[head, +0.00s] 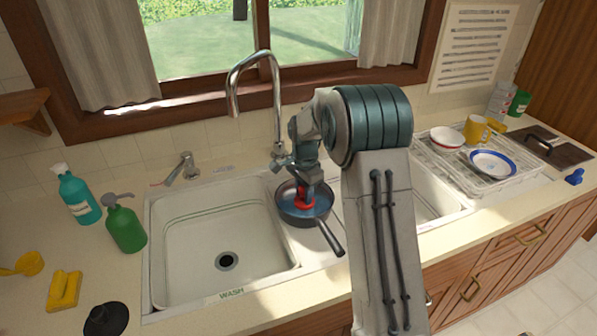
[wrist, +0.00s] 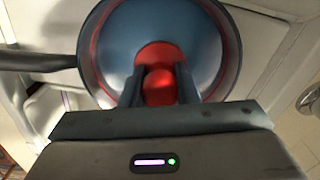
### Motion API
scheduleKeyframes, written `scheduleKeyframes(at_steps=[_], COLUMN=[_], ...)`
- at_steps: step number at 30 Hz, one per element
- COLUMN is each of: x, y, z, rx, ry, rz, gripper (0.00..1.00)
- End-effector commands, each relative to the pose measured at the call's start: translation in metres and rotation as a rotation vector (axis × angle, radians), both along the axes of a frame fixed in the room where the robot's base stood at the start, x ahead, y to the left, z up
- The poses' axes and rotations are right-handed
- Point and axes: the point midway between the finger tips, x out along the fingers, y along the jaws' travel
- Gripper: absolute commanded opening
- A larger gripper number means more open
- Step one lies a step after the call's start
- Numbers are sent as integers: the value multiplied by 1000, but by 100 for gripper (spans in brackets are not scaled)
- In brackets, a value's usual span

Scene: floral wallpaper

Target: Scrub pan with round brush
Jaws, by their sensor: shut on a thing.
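The pan (head: 290,212) is dark with a blue-grey inside and a dark handle. It sits around the divider between the two sink basins, its handle pointing to the front right. It also shows in the wrist view (wrist: 118,38). My gripper (wrist: 158,82) points down into the pan, with its fingers shut on a red round brush (wrist: 158,58). In the head view the red of the brush (head: 304,204) shows low inside the pan. The brush's underside is hidden, so I cannot tell whether it touches the pan floor.
The left basin (head: 190,235) is empty, and the tap (head: 235,80) rises behind the pan. Green (head: 124,230) and teal (head: 76,195) bottles and a yellow sponge (head: 64,290) stand left. A dish rack (head: 500,183) with dishes is right. My arm hides part of the right basin (head: 430,195).

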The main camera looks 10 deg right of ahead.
Motion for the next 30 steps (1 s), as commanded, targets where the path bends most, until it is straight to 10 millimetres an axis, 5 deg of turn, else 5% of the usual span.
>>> scheduleKeyframes(at_steps=[6,10,30], x=[-1,-1,0], y=[10,8,4], z=[2,27,81], rx=[0,0,0], ry=[1,-2,-1], rz=[-14,-17,-22], gripper=[3,3,3])
